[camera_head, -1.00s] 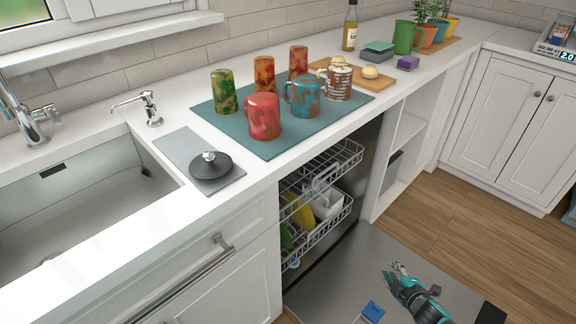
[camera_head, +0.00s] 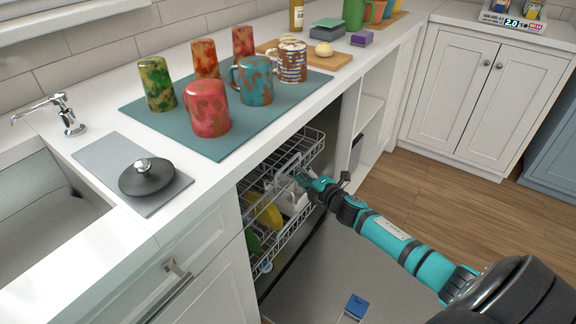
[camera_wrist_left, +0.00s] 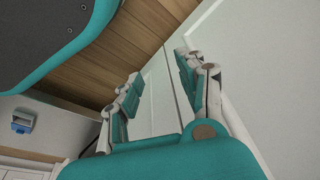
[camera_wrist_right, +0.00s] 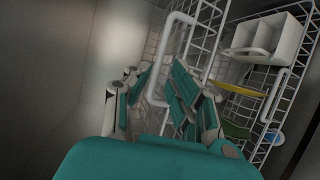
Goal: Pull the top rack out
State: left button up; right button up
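The top rack (camera_head: 315,150) is a white wire rack in the open dishwasher under the counter. Its front with a looped handle (camera_head: 288,163) shows just below the counter edge. My right gripper (camera_head: 302,180) is at the rack's front, near the handle. In the right wrist view, my right gripper (camera_wrist_right: 156,80) has its fingers spread, with the white handle bar (camera_wrist_right: 166,62) running between or just beyond them; contact cannot be told. My left gripper (camera_wrist_left: 157,78) is open and empty in the left wrist view, facing a white cabinet; it is outside the head view.
The lower rack (camera_head: 285,238) holds a yellow plate (camera_head: 266,212), a green plate and a white basket (camera_wrist_right: 268,40). The lowered door (camera_head: 325,275) bears a blue-topped item (camera_head: 355,305). Several mugs and cups stand on a teal mat (camera_head: 215,145) above.

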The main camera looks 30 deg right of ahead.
aim_at(288, 162)
pick_arm(q)
notch_tip(288, 162, up, 6)
jog(key=w+b, duration=0.1)
jog(key=w, duration=0.1)
jog(key=shift+b, duration=0.3)
pick_arm(e)
jog(key=shift+w+f, duration=0.25)
jog(key=shift+w, duration=1.1)
jog(key=shift+w+f, duration=0.25)
jog(key=shift+w, duration=1.1)
jog(key=shift+w+f, duration=0.25)
jog(key=shift+w, duration=1.1)
jog(key=shift+c, duration=0.4)
pick_arm(q)
jog(key=shift+d, duration=0.1)
pick_arm(e)
grip_shut()
